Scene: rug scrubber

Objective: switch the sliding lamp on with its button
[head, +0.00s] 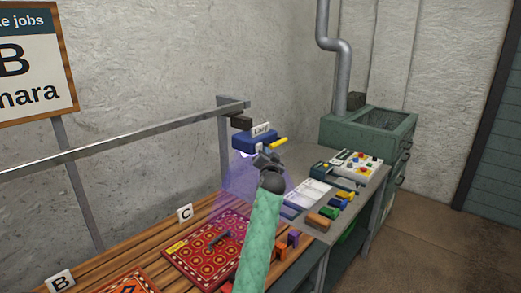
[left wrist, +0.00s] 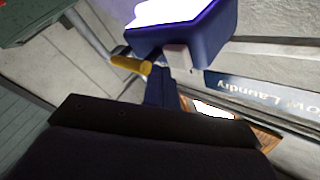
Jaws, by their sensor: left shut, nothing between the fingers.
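The sliding lamp (head: 256,141) is a blue box with a "Lamp" label and a yellow handle (head: 278,143), at the end of a grey rail. Its underside glows bright violet-white in the left wrist view (left wrist: 180,12), and a violet haze hangs below it in the head view. My left gripper (head: 262,160) is shut and empty, close in front of and below the lamp. In the left wrist view its dark fingers (left wrist: 160,86) point at the lamp, near a small pale block (left wrist: 178,58) on it. I cannot tell whether they touch, or whether that block is the button.
The grey rail (head: 120,145) runs along the wall. Below lies a slatted table with a red patterned rug (head: 205,250) and a "C" card (head: 184,214). A grey bench (head: 375,183) at right holds a control panel (head: 357,166) and several coloured blocks. A green stove-like unit stands behind.

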